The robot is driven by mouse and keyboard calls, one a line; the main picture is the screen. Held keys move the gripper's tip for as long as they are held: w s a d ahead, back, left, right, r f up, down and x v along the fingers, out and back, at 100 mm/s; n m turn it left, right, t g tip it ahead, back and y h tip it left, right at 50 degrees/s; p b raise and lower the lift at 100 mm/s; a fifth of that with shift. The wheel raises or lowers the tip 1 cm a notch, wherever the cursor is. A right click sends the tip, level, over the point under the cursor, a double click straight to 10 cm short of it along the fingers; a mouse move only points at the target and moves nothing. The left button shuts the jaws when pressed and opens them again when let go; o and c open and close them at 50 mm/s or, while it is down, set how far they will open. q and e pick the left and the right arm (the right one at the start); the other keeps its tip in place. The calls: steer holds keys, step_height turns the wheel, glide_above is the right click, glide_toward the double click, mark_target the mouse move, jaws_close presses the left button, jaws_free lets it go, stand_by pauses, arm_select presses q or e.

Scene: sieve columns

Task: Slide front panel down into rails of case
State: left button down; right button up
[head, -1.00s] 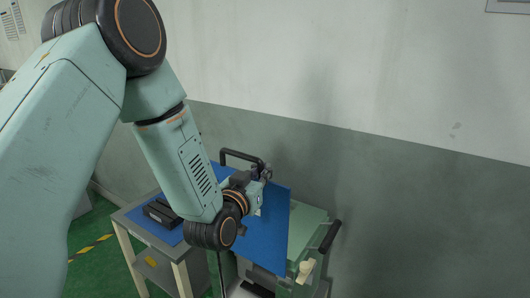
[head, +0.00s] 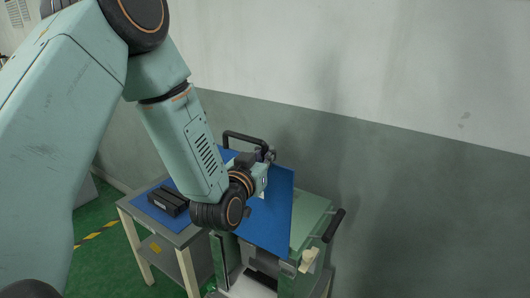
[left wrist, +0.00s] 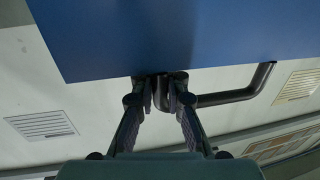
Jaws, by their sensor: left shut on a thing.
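The blue front panel (head: 275,215) hangs upright and a little tilted in front of the light green case (head: 314,212). A black handle (head: 245,136) stands at its top edge. My left gripper (head: 266,156) is shut on that handle near one end. In the left wrist view the fingers (left wrist: 160,95) close on the handle (left wrist: 235,94) beside the edge of the panel (left wrist: 190,35). The panel hides much of the case and its rails, so I cannot tell whether its edges touch them. My right gripper is not in view.
A small table (head: 183,238) with a blue top stands left of the case and bears black blocks (head: 168,202). The case has a black side handle (head: 334,225) and a cream-coloured piece (head: 309,259) at its front right. A wall stands close behind.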

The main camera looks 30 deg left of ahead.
arm_select(q)
steer(key=shift+d+f, duration=0.1)
steer(key=shift+f, duration=0.35)
steer(key=shift+f+b, duration=0.35)
steer(key=shift+b, duration=0.15)
step_height(320, 180, down, 3)
steer(key=shift+r+b, duration=0.1)
steer(key=shift+b, duration=1.1)
steer(key=shift+a, duration=0.2)
steer(key=shift+a, duration=0.1)
